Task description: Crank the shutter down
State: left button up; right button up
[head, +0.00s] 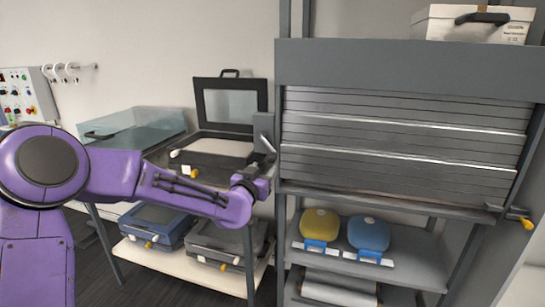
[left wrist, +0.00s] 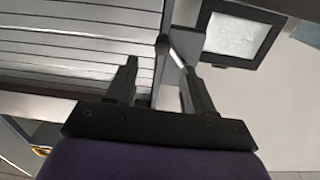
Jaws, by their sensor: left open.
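The grey slatted shutter (head: 400,145) hangs below its dark housing (head: 400,68) and covers the upper part of the shelf opening; its slats also show in the left wrist view (left wrist: 70,40). A crank (head: 265,143) with a thin silver arm is at the shutter's left side. In the left wrist view the crank (left wrist: 174,52) lies ahead of my left gripper (left wrist: 160,85), its arm slanting towards the right finger. My left gripper (head: 262,172) is open, just below the crank. I cannot tell whether a finger touches it. My right gripper is out of view.
A yellow-handled fitting (head: 518,217) is at the shutter's lower right. Yellow (head: 320,224) and blue (head: 369,234) containers stand on the shelf below. An open dark case (head: 232,107) and clear bin (head: 140,127) are left of the frame. A white box (head: 472,24) sits on top.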

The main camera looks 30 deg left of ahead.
aim_at(271, 160)
pick_arm(q)
jog(key=w, duration=0.3)
jog(key=w+a+p, duration=0.1)
jog(key=w, duration=0.2)
jog(key=w+p, duration=0.1)
jog(key=w, duration=0.2)
jog(key=shift+w+a, duration=0.1)
jog(key=shift+a, duration=0.25)
grip_shut()
